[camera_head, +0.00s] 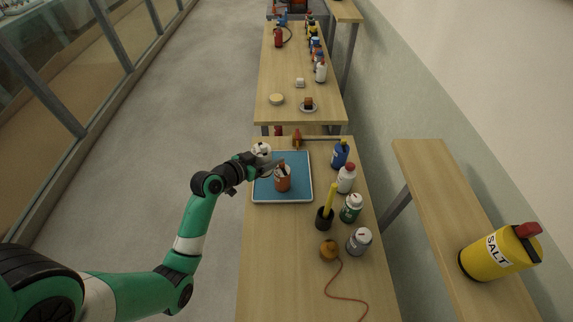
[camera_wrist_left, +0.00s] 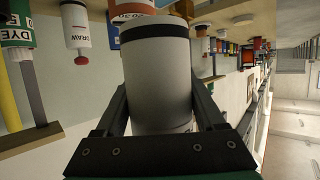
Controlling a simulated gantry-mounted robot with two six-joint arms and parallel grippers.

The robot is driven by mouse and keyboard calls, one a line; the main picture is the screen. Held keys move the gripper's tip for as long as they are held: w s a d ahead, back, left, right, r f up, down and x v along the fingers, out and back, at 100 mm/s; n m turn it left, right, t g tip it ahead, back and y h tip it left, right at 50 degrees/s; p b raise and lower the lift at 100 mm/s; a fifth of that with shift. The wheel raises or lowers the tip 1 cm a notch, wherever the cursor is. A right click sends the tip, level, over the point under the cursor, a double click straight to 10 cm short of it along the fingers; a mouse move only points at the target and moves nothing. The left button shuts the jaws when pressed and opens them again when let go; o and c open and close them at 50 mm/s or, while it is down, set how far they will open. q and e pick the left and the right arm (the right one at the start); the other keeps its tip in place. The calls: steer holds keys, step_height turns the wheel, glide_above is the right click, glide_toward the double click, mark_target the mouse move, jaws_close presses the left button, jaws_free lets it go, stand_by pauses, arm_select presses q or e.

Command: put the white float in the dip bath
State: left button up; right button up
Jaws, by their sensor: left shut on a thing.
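The white float (camera_head: 262,149) is a pale cylinder with a dark band. In the left wrist view the white float (camera_wrist_left: 158,75) fills the space between the two fingers. My left gripper (camera_head: 264,161) is shut on it, over the far left part of the blue tray. The dip bath looks to be this shallow blue tray with a white rim (camera_head: 256,197) on the table. An orange float or jar (camera_head: 283,183) stands in the tray beside my gripper; part of it also shows in the left wrist view (camera_wrist_left: 133,8). My right gripper is not in view.
Along the table's right side stand a blue bottle (camera_head: 340,155), a white bottle (camera_head: 346,178), a green jar (camera_head: 351,208), a grey jar (camera_head: 359,241) and a black cup with a yellow stick (camera_head: 325,219). An orange ball with a cord (camera_head: 328,250) lies nearer. The near left tabletop is clear.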

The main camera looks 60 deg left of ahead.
arm_select(q)
steer(key=shift+s+a+f, duration=0.1)
steer(key=shift+s+a, duration=0.15)
steer(key=shift+s, duration=0.5)
steer(key=w+a+f+b, duration=0.4)
steer(key=b, duration=0.2)
steer(key=w+a+f+b, duration=0.5)
steer(key=b, duration=0.1)
steer(key=shift+w+a+f, duration=0.15)
steer(key=shift+w+a, duration=0.05)
steer(key=shift+a, duration=0.05)
steer(key=shift+w+a+y, duration=0.2)
steer(key=shift+y, duration=0.1)
step_height(320, 180, down, 4)
steer(key=b, duration=0.2)
steer(key=shift+w+a+b, duration=0.1)
steer(key=shift+b, duration=0.2)
steer(key=shift+r, duration=0.2)
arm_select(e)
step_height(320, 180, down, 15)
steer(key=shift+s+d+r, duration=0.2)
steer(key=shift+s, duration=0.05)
arm_select(q)
steer(key=shift+f, duration=0.1)
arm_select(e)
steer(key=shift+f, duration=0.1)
